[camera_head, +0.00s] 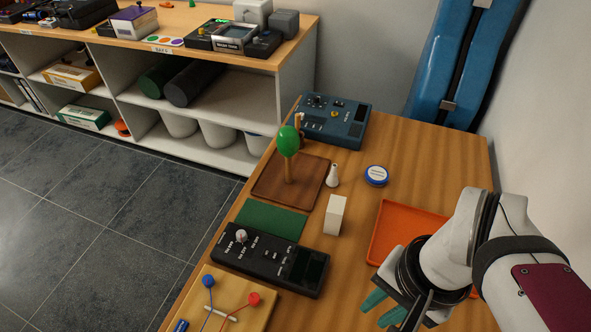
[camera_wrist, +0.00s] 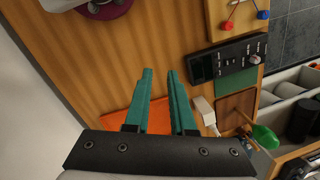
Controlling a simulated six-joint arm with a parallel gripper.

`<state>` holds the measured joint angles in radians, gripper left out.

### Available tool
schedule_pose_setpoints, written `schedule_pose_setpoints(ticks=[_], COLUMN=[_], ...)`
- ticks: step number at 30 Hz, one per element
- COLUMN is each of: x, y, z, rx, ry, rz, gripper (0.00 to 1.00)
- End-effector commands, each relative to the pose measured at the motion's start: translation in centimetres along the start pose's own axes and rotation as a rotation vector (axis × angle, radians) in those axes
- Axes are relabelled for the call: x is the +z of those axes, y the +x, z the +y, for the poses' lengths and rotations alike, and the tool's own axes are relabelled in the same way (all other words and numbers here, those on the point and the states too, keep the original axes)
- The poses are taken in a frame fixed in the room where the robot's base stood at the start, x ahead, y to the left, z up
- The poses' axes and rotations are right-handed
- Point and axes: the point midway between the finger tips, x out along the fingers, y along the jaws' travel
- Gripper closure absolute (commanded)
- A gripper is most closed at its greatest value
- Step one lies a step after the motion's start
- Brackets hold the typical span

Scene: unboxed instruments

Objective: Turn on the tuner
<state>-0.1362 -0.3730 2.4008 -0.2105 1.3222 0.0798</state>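A black boxy device (camera_head: 270,258) with a pale knob (camera_head: 241,236), small buttons and a dark display lies on the wooden table, front left. It also shows in the wrist view (camera_wrist: 226,60). A blue device (camera_head: 334,121) with knobs stands at the table's back. I cannot read for certain which one is the tuner. My gripper (camera_head: 382,307) is to the right of the black device, apart from it, over the table near the orange tray. In the wrist view its two teal fingers (camera_wrist: 160,72) are apart with nothing between them.
The orange tray (camera_head: 385,244) is partly hidden by my arm.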

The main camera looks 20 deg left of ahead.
Motion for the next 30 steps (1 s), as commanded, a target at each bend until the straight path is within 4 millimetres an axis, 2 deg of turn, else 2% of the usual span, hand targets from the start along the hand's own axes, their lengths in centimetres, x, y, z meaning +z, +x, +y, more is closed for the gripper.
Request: schedule_pose_setpoints(ticks=[1, 3, 6, 9, 12, 16, 25, 30], x=[-1.5, -3.4, -4.5, -4.1, -3.4, -3.0, -3.1, -3.1], y=[0.1, 0.8, 2.8, 5.1, 6.7, 7.5, 7.7, 10.0], z=[-2.8, -7.6, -14.4, -19.6, -22.6, -23.9, -23.8, -23.7], rx=[0.011, 0.019, 0.023, 0.022, 0.018, 0.016, 0.016, 0.020], ry=[-0.062, -0.146, -0.252, -0.326, -0.369, -0.388, -0.387, -0.386], rz=[-0.006, 0.002, 0.012, 0.019, 0.023, 0.026, 0.025, 0.023], gripper=[0.88, 1.00, 1.00, 1.00, 1.00, 1.00, 1.00, 1.00])
